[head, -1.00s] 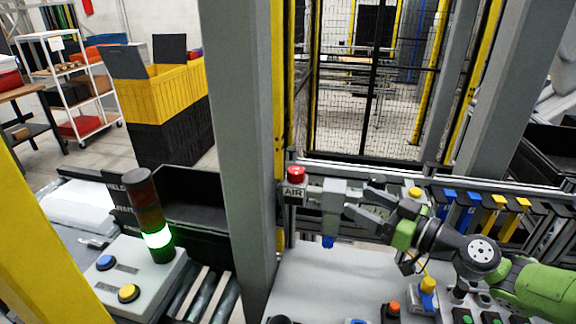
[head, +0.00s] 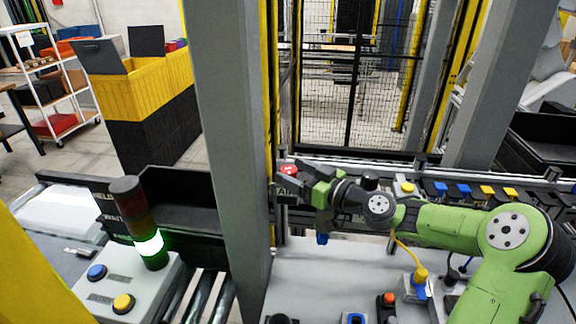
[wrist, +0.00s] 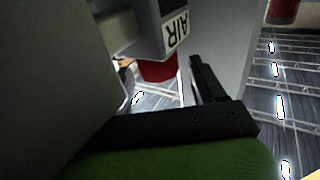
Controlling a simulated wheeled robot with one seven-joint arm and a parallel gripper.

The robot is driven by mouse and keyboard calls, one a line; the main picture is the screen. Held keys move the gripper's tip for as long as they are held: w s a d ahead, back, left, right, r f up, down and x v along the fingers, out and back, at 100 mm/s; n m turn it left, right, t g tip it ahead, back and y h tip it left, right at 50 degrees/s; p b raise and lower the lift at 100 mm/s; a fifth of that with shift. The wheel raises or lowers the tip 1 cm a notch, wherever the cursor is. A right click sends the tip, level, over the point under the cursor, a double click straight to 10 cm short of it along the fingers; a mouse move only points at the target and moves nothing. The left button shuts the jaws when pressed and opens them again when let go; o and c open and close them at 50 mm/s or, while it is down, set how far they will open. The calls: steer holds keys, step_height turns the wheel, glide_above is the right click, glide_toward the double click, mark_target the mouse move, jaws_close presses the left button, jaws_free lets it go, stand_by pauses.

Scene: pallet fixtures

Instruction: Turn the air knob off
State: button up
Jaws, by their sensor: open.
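The red air knob (head: 288,169) is on the AIR-labelled unit beside the tall grey post, partly hidden by my gripper (head: 297,176) in the head view. In the wrist view the red knob (wrist: 158,71) shows beside the grey housing with its AIR label (wrist: 176,31), which appears upside down. My gripper is open, with one black finger to the right of the knob in that view. The other finger is mostly hidden. The jaws are close to the knob; I cannot tell whether they touch it.
The grey post (head: 232,150) stands just left of the knob. A rail with blue and yellow parts (head: 463,189) runs right behind my arm. The grey worktop (head: 330,275) below carries connectors and buttons. A lit green stack light (head: 149,245) stands at left.

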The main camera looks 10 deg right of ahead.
steer(key=shift+x, duration=1.15)
steer(key=c, duration=1)
